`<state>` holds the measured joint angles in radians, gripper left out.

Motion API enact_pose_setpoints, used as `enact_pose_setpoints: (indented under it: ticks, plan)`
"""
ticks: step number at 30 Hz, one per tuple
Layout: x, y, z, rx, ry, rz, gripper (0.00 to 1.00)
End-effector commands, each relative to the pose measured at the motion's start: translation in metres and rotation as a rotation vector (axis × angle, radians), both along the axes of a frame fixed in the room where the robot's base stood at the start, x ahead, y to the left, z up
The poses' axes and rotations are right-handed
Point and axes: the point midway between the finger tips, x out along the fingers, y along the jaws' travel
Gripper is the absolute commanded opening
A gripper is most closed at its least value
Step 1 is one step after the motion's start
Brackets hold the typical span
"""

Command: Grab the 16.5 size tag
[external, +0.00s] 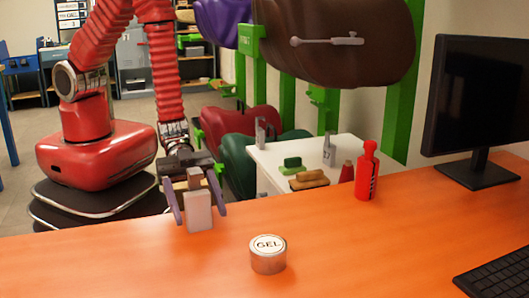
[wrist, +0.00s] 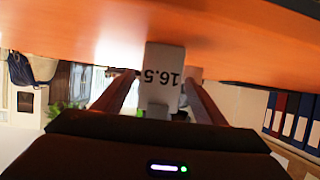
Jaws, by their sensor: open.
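The 16.5 size tag (external: 199,211) is a pale grey-white block near the far edge of the orange table. In the wrist view the tag (wrist: 163,66) shows its "16.5" upside down. My gripper (external: 201,216) is open, with one finger on each side of the tag. The wrist view shows the fingers (wrist: 161,78) flanking it, with a visible gap at the left one; contact at the right one is hard to tell. Part of the tag's lower end in that view is hidden behind my gripper's body.
A round GEL tin (external: 268,255) stands in front of the tag, to its right. A red bottle (external: 366,175), a monitor (external: 478,100) and a keyboard (external: 497,273) are further right. A white side table (external: 345,155) with brushes stands behind. The table's left front is clear.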

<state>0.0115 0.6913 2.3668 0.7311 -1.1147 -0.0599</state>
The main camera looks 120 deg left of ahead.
Motion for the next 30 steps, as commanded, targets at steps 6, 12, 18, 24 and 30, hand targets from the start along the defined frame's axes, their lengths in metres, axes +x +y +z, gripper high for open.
enact_pose_setpoints:
  ticks: [6,12,18,24,30]
  plan:
    - [0.021,-0.018,-0.012,0.000,0.000,0.000,0.65]
    - [0.025,-0.022,-0.014,-0.001,0.001,0.000,0.65]
    - [0.025,-0.022,-0.013,-0.001,0.001,0.000,0.65]
    - [0.025,-0.021,-0.013,-0.001,0.001,0.000,0.65]
    - [0.024,-0.021,-0.013,-0.001,0.001,0.000,0.54]
